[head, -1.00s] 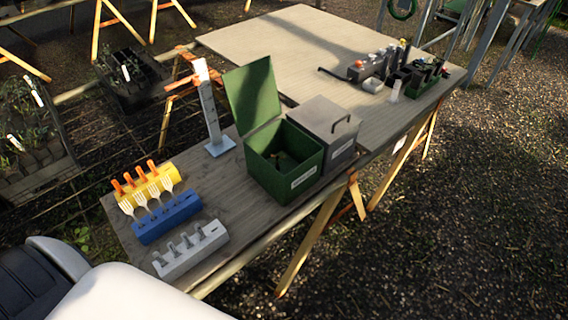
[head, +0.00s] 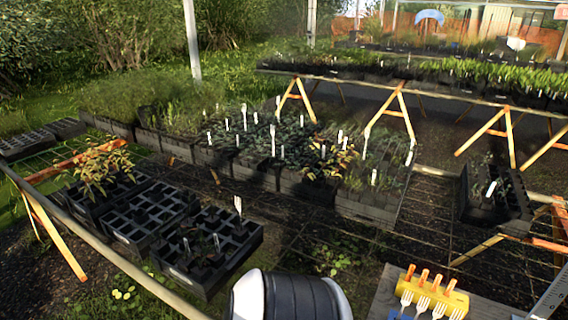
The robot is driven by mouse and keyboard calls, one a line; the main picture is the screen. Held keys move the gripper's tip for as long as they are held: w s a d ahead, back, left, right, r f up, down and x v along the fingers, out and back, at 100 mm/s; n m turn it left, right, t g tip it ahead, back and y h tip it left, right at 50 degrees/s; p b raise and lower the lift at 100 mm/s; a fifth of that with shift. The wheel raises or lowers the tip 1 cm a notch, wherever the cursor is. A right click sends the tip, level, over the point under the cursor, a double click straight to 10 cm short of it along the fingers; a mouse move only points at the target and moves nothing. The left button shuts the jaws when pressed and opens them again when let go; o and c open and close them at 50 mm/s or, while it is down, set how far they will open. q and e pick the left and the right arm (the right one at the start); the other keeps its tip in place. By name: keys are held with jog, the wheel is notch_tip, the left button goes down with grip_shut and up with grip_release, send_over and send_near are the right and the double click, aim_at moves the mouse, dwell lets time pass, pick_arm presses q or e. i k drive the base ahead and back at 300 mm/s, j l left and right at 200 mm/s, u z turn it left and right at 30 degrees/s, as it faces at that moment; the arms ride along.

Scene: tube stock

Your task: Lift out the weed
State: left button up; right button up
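I cannot tell which plant is the weed. In the head view, a leafy yellow-orange plant (head: 100,165) stands in the far left black tray. A low green plant (head: 345,260) grows on the ground right of centre, and a yellow-green one (head: 122,293) at the lower left. Neither gripper shows; a white and black part of my body is at the bottom.
A black cell tray (head: 118,233) with mostly empty cells sits among the left trays, behind a rail (head: 110,258). Many planted crates (head: 365,208) with white labels lie behind. Another tray (head: 490,212) is at right. A wooden bench corner (head: 385,290) shows at lower right.

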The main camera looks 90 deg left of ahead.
aim_at(202, 254)
jog(key=u, duration=0.45)
jog(key=j+u, duration=0.15)
jog(key=u, duration=0.8)
jog(key=j+u, duration=0.1)
jog(key=u, duration=0.8)
jog(key=i+j, duration=0.05)
